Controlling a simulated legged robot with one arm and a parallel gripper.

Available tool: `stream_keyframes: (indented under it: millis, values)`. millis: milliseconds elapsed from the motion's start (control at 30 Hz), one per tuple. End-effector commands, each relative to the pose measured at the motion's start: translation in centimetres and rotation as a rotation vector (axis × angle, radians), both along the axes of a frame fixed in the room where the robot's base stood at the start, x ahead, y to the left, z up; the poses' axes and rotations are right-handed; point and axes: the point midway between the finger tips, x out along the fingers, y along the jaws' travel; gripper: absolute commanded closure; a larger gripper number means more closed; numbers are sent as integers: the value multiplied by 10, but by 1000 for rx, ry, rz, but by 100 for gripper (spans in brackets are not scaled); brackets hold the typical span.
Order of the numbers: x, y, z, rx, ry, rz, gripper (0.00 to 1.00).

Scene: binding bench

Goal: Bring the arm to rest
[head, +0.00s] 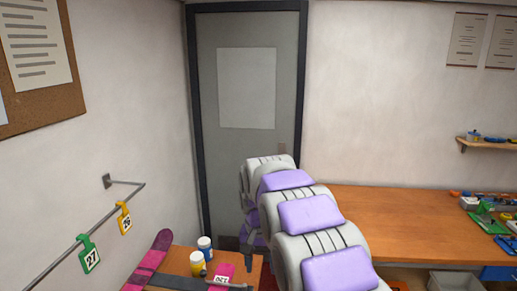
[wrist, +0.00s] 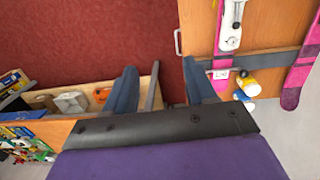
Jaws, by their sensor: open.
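My arm, in pale grey and purple segments, rises from the bottom of the head view and bends downward in front of the door. In the head view the arm's own links mostly hide the gripper.
A wall rail carries tags 27 (head: 88,255) and 26 (head: 124,219). A long bench (head: 400,220) stands right; a grey door (head: 245,100) is behind.

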Motion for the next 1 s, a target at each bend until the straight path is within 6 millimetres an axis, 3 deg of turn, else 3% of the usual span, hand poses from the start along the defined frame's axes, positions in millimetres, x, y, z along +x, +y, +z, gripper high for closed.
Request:
stream_keyframes:
  millis: [200, 467, 767, 1000]
  values:
    - [-63, -43, 13, 4, 17, 15, 44]
    - [-147, -83, 13, 14, 41, 41, 44]
    - [-252, -115, -7, 30, 66, 76, 44]
    - [-332, -129, -36, 45, 90, 105, 44]
